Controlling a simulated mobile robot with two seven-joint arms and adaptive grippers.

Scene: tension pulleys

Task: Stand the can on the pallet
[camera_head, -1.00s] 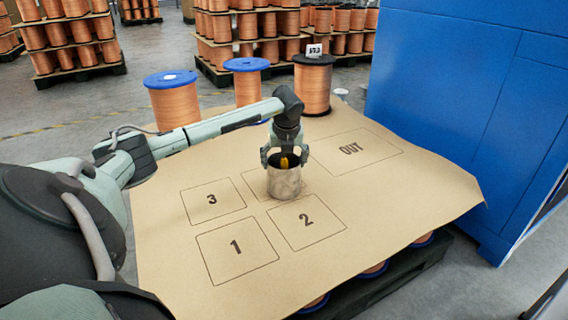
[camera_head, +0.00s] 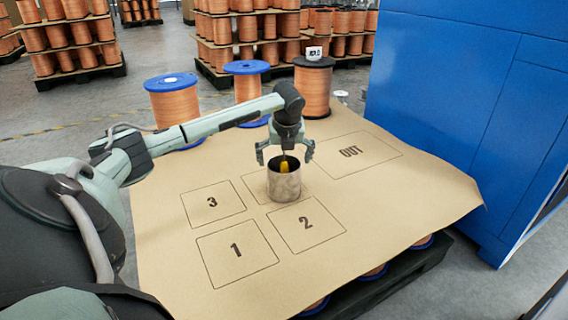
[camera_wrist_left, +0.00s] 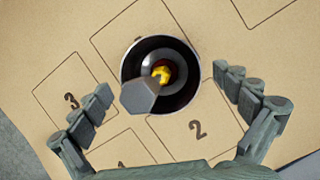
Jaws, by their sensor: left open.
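The can (camera_head: 284,187) is a grey metal cylinder, open at the top, standing upright on the cardboard sheet (camera_head: 410,195) that covers the spools on the dark pallet (camera_head: 405,284). It stands partly over a marked rectangle behind box 2; any label there is hidden. A yellow and grey object (camera_wrist_left: 140,95) sticks up out of the can. In the left wrist view the can's dark inside (camera_wrist_left: 183,97) shows around it. My left gripper (camera_head: 285,151) is open just above the can, its fingers spread to either side and apart from it. My right gripper is out of view.
Boxes marked 1, 2, 3 and OUT on the sheet are empty. Two blue-topped copper spools (camera_head: 173,101) and a black-topped spool (camera_head: 313,86) with a small label block stand beyond the sheet's far edge. A blue cabinet (camera_head: 465,110) stands at the right.

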